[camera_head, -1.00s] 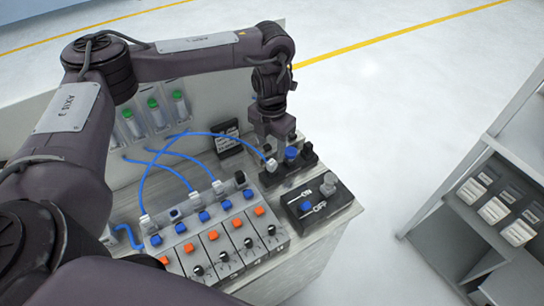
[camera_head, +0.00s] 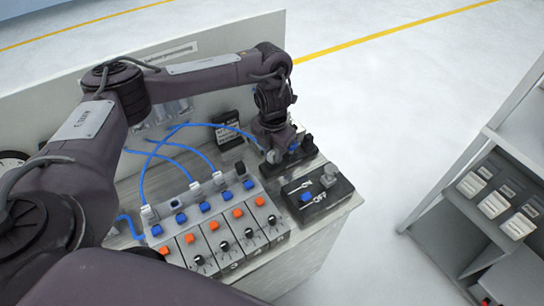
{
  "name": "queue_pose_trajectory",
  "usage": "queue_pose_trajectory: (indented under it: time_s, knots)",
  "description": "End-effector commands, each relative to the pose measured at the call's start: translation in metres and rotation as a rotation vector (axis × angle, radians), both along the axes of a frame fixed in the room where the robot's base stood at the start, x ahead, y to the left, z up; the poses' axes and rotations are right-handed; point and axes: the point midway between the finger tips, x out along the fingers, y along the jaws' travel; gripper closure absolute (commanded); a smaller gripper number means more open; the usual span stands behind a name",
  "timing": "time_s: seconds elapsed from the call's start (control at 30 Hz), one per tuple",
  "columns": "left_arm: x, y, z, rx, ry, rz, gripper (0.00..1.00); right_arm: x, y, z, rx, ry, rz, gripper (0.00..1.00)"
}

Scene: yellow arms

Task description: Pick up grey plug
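A light grey plug (camera_head: 272,156) on the end of a blue cable (camera_head: 222,126) is at the left end of a black socket strip (camera_head: 300,157). My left gripper (camera_head: 275,149) points down right at this plug, its fingers overlapping it in the picture. The fingers are small and dark, so I cannot tell whether they are closed on it. More pale plugs on blue cables stand along the back of the switch panel, such as this one (camera_head: 194,187). My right gripper is not in view.
The switch panel (camera_head: 222,232) carries orange and blue buttons and black knobs. A black ON/OFF box (camera_head: 333,197) sits at its right. A black sign (camera_head: 227,131) stands behind. A grey shelf (camera_head: 435,235) is at the right, with open floor between.

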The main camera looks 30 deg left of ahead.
Motion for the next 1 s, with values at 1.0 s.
queue_pose_trajectory:
  time_s: [1.0]
  knots:
    - [0.002, 0.000, 0.091, 0.002, -0.009, -0.002, 1.00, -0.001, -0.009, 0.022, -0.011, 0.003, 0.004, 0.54]
